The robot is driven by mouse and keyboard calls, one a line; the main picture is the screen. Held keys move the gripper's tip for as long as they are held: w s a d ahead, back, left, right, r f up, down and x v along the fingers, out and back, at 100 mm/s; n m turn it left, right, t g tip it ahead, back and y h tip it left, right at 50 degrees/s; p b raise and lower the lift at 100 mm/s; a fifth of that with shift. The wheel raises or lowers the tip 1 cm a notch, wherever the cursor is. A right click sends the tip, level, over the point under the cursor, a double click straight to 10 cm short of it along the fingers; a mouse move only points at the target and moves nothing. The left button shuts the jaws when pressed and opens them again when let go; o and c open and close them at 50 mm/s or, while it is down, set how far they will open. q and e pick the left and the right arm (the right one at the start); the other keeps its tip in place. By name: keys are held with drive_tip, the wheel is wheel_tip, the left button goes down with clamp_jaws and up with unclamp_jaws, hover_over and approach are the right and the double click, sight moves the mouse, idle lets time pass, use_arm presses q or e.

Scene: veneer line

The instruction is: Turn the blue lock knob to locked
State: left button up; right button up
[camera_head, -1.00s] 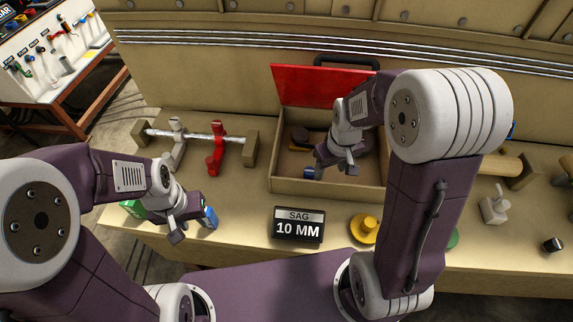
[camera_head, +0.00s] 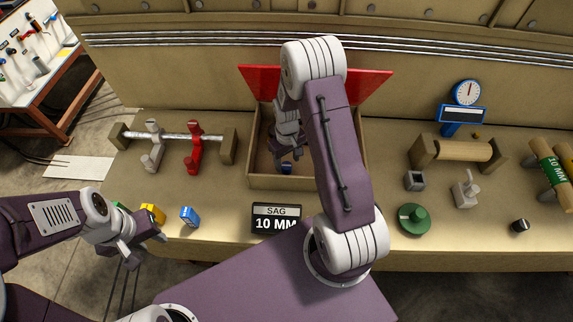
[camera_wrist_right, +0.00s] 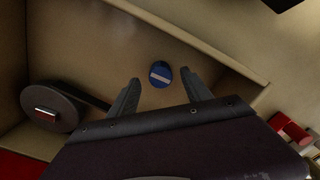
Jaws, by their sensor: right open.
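The blue lock knob (camera_wrist_right: 161,74) is a round blue disc with a pale bar across it, on the floor of the open box (camera_head: 257,181). In the right wrist view the bar lies nearly level. My right gripper (camera_wrist_right: 163,92) is open, with one finger on each side of the knob's near edge and gaps to both. In the head view the knob (camera_head: 287,168) is a small blue patch below my right gripper (camera_head: 287,158). My left gripper (camera_head: 146,248) is open and empty at the bench's front left, far from the knob.
The red lid (camera_head: 372,88) stands raised behind the box. A dark disc with an arm (camera_wrist_right: 55,108) lies inside it. A SAG 10 MM sign (camera_head: 276,218) stands in front. Blue (camera_head: 190,216) and yellow (camera_head: 153,213) blocks are near my left gripper.

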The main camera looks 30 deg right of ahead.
sight(287, 166)
wheel_tip(287, 166, down, 3)
drive_tip(key=shift+r, duration=0.1)
drive_tip(key=shift+f, duration=0.6)
clamp_jaws()
